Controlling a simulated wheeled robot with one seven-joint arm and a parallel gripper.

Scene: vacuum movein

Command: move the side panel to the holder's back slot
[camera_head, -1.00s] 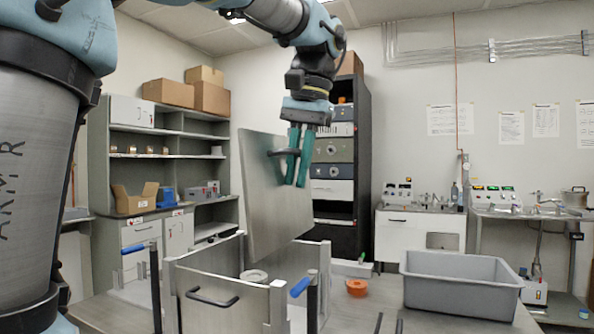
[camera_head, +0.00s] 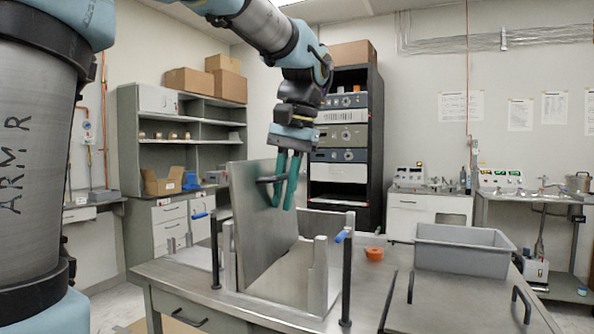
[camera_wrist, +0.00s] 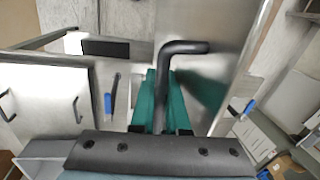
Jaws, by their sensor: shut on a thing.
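My gripper (camera_head: 287,178) is shut on the black handle of the grey metal side panel (camera_head: 258,222). The panel stands nearly upright, slightly tilted in the picture, with its lower part down among the posts of the holder (camera_head: 320,275) on the bench. I cannot tell whether its lower edge sits in a slot. In the wrist view, the green fingers (camera_wrist: 160,100) are at the bent black handle (camera_wrist: 185,47), with the panel (camera_wrist: 200,72) behind it. The holder's far side is partly hidden by the panel, so the back slot is not clear.
Blue-tipped black clamps (camera_head: 346,285) stand beside the holder. A flat plate (camera_head: 440,305) with two black handles lies at the right, before a grey bin (camera_head: 465,250). An orange round part (camera_head: 374,254) sits behind. Shelves and a dark rack stand beyond the bench.

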